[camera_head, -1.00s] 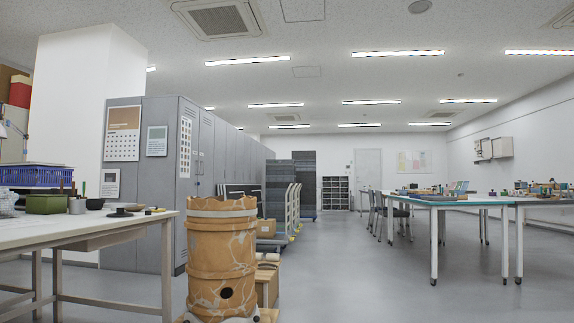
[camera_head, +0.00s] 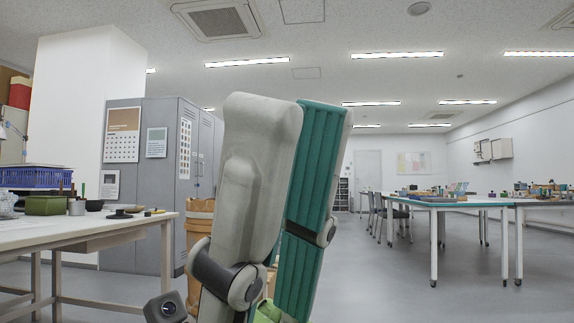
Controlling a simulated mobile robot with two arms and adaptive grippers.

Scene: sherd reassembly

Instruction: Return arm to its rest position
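My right gripper (camera_head: 298,107) stands upright and very close to the camera, fingertips up. One grey finger is seen from its back. The other shows its ridged green inner pad, so the two fingers look apart. Nothing is seen held between them, though the near finger hides part of the gap. My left gripper is not in view.
A white worktable (camera_head: 85,232) at left holds a blue basket (camera_head: 35,177), a green box and small dishes. Grey cabinets (camera_head: 140,215) stand behind it. Tables (camera_head: 455,202) with many small items and chairs stand at right. The floor (camera_head: 385,280) between is clear.

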